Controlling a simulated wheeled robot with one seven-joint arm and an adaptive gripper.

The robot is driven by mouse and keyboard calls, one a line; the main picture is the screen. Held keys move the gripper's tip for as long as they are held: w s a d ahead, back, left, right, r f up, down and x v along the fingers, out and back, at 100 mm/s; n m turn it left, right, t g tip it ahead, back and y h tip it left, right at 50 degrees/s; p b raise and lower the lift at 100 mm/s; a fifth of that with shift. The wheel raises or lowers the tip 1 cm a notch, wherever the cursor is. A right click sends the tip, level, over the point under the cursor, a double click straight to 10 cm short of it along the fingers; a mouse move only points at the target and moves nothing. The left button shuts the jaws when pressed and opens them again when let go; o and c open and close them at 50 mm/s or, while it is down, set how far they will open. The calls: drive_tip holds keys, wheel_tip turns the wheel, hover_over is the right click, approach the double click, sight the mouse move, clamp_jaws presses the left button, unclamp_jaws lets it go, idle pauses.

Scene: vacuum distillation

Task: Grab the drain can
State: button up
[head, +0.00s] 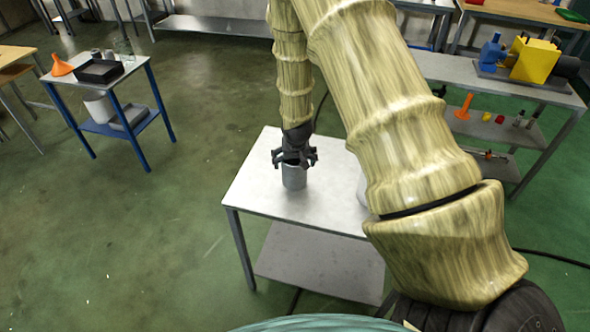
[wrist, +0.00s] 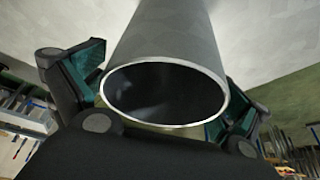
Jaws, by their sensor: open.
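The drain can (head: 294,177) is a grey metal cylinder with an open top, standing upright on a light metal table (head: 255,190). My gripper (head: 294,158) is right above it in the head view, pointing down with its fingers spread. In the wrist view the can (wrist: 165,45) shows its round rim and dark inside. The gripper's open fingers (wrist: 165,95) stand on both sides of the can, with a visible gap on the right. Whether the left finger touches the can is hard to tell.
A light object (head: 362,190) stands on the same table, mostly hidden behind my arm. A blue cart (head: 148,72) with an orange funnel (head: 61,66) stands at left. A grey bench (head: 440,68) with a yellow and blue device (head: 535,60) stands at right. Open floor lies at left.

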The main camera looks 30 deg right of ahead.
drive_tip(key=shift+w+f, duration=0.15)
drive_tip(key=shift+f, duration=0.2)
drive_tip(key=shift+c, duration=0.3)
drive_tip(key=c, duration=1)
drive_tip(key=shift+r, duration=0.1)
drive_tip(key=shift+c, duration=0.3)
